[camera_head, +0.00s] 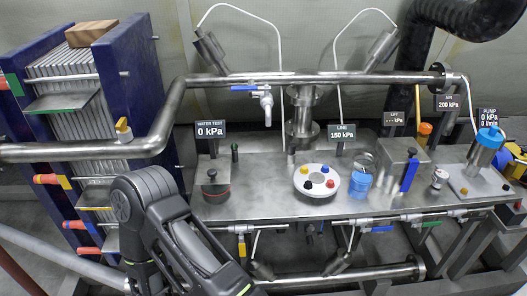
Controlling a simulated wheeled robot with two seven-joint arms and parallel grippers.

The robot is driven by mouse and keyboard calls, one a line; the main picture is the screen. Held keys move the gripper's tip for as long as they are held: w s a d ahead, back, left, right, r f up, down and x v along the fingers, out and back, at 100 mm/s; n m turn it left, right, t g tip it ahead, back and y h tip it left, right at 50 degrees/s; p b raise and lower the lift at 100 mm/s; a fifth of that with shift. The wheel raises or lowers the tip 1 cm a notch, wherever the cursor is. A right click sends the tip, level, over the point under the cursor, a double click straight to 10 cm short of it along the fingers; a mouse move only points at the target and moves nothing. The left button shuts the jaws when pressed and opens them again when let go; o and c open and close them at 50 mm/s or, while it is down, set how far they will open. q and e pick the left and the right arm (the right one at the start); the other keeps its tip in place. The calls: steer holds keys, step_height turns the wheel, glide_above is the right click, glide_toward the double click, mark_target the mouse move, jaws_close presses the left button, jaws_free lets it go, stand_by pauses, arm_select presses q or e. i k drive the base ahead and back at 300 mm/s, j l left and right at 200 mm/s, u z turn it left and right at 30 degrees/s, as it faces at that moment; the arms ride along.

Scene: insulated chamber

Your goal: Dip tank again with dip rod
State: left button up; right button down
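No gripper of mine shows in the head view; only dark links of one of my arms stand at the lower left, running out of the bottom edge. I cannot tell for sure which thing is the tank or the dip rod.
The steel bench (262,190) also carries a white round disc with coloured knobs (316,181), a blue jar (359,185) and a pump (484,150). A thick pipe (160,120) crosses behind and left. A blue-framed plate stack (70,75) stands left.

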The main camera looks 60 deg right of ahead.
mark_target(291, 150)
steer(key=z, duration=2.4)
